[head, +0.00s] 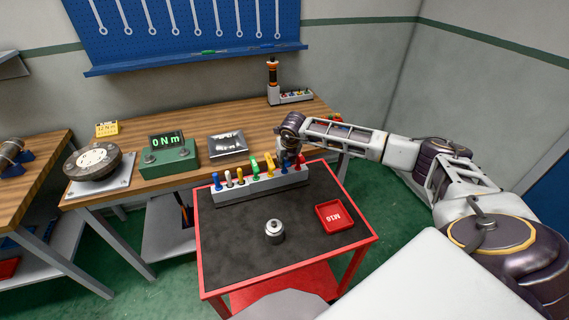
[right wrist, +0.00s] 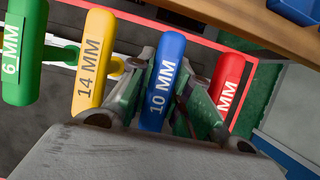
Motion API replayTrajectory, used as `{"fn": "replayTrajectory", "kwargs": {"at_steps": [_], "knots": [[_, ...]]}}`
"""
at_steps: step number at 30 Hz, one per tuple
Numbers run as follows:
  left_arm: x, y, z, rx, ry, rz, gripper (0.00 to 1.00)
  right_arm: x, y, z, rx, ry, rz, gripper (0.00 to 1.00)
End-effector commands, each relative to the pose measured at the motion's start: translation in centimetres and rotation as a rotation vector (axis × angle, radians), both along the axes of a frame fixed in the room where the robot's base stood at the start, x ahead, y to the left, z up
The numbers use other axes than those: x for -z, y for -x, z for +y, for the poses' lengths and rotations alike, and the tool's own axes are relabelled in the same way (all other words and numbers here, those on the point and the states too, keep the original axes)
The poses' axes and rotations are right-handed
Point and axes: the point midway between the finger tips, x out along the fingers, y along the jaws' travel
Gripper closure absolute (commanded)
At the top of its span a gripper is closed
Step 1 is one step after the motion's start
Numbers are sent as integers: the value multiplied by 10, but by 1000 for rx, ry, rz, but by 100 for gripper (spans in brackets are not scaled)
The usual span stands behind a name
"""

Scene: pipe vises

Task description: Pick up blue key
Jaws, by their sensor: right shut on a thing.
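A blue T-handled key marked 10 MM (right wrist: 165,75) is between the fingers of my right gripper (right wrist: 155,105) in the right wrist view. The gripper is shut on its handle. In the head view my right gripper (head: 288,157) is at the right end of the grey key rack (head: 262,187) on the cart and mostly hides this key. I cannot tell whether the key is lifted. Beside it are a yellow 14 MM key (right wrist: 92,60), a green 6 MM key (right wrist: 24,50) and a red key (right wrist: 228,85). Another blue key (head: 216,180) stands at the rack's left end. My left gripper is not in view.
The red cart's dark top (head: 235,262) holds a metal cylinder (head: 275,230) and a red M16 tray (head: 334,216). The wooden bench (head: 205,120) behind carries a green torque display (head: 168,157), a silver block (head: 227,145) and a tool stand (head: 273,85). The cart's front is mostly clear.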

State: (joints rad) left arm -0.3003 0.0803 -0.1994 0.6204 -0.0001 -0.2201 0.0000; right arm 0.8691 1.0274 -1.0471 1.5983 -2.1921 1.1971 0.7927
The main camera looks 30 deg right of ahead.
Motion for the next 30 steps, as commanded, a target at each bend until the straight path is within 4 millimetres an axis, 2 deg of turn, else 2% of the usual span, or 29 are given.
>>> {"fn": "replayTrajectory", "kwargs": {"at_steps": [8, 14, 30], "knots": [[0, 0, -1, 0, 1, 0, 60, -1, 0, 0, 0, 0, -1, 100], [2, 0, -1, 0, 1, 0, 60, -11, -1, 0, 1, -1, -3, 100], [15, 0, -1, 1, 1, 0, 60, -84, -1, 0, 0, -1, -3, 100]]}}
